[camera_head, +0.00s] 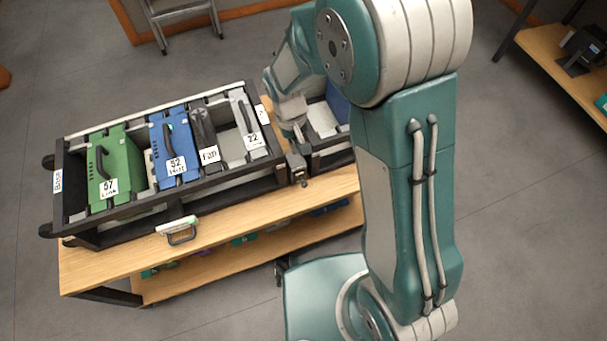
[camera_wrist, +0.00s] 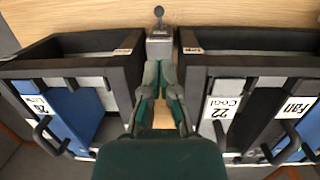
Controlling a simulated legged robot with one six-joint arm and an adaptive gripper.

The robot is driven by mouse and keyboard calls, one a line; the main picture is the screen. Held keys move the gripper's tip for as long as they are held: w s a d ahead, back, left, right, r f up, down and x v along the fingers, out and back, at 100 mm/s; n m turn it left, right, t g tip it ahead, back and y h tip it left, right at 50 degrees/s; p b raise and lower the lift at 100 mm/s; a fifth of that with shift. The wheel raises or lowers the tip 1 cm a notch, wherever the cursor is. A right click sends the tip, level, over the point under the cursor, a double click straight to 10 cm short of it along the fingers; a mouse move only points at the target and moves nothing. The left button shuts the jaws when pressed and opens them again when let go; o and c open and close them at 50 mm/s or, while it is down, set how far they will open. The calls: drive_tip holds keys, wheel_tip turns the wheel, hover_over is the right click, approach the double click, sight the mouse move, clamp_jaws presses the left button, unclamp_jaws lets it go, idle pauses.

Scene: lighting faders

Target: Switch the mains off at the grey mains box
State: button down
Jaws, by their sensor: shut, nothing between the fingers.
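The grey mains box (camera_wrist: 159,46) sits between two black fader frames, at top centre in the wrist view. A dark lever with a round knob (camera_wrist: 158,12) sticks out from its far side, over the wooden bench top. In the head view the box (camera_head: 297,168) is small, at the frames' front, with the lever at its lower end. My gripper (camera_wrist: 159,66) is shut and empty. Its fingertips are right at the near edge of the box, on the side away from the lever; I cannot tell whether they touch. In the head view my gripper (camera_head: 297,130) is just behind the box.
The left black frame (camera_head: 68,185) holds green, blue, dark and pale handled faders. The right frame (camera_head: 335,160) is partly behind my arm. Both frames flank my gripper closely. The wooden bench (camera_head: 110,262) has a bare front strip with a small handled item (camera_head: 180,232).

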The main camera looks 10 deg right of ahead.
sight(304, 183)
drive_tip(key=shift+f, duration=0.1)
drive_tip(key=f, duration=0.4)
drive_tip(key=s+d+f, duration=0.1)
drive_tip(key=f, duration=0.8)
drive_tip(key=shift+s+d+f, duration=0.15)
drive_tip(key=shift+s+f, duration=0.2)
drive_tip(key=shift+s, duration=0.05)
